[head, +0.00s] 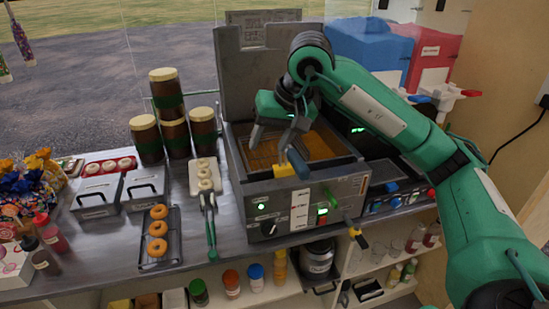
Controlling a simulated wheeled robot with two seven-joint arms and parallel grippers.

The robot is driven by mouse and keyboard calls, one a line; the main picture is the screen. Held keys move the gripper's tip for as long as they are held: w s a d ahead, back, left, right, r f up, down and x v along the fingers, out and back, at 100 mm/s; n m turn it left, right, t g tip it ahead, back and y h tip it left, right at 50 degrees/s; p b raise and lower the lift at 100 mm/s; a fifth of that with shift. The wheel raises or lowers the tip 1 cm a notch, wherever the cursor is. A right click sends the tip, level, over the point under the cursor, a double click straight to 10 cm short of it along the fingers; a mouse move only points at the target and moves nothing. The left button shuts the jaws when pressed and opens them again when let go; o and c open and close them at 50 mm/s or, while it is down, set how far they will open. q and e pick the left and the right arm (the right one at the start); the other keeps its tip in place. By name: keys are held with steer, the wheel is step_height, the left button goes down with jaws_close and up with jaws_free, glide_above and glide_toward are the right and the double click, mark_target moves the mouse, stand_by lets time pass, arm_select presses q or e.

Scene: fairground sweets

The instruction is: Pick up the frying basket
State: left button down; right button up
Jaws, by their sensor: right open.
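The fryer (338,190) is a grey metal box with its lid raised and amber oil (318,146) inside. I cannot make out the frying basket clearly; the gripper hides part of the vat, and a darker patch in the oil at its left may be the basket. A yellow grip (284,170) with a blue part beside it sits at the vat's front rim; it may be the basket's handle. My right gripper (271,142) is open, pointing down over the left half of the vat, behind the yellow grip. It holds nothing. My left gripper is not in view.
Left of the fryer are a board of pale rings (203,165), a dark tray of doughnuts (140,262), grey lidded bins (97,198) and stacked brown jars (147,140). Blue and red dispensers (436,55) stand behind right.

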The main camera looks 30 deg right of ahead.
mark_target(293, 151)
steer(key=d+r+h, duration=0.3)
steer(key=d, duration=0.4)
steer(key=x, duration=0.7)
steer(key=shift+d+f+p, duration=0.2)
steer(key=shift+f+p, duration=0.1)
steer(key=shift+p, duration=0.1)
steer(key=shift+w+d+f+p, duration=0.1)
steer(key=shift+w+f+p, duration=0.3)
steer(key=shift+f, duration=0.2)
steer(key=x, duration=0.1)
steer(key=p+x, duration=0.1)
steer(key=x, duration=0.1)
steer(key=shift+d, duration=0.2)
steer(key=shift+w+f, duration=0.2)
steer(key=shift+f, duration=0.25)
steer(key=shift+c, duration=0.4)
steer(key=shift+r, duration=0.1)
jaws_close()
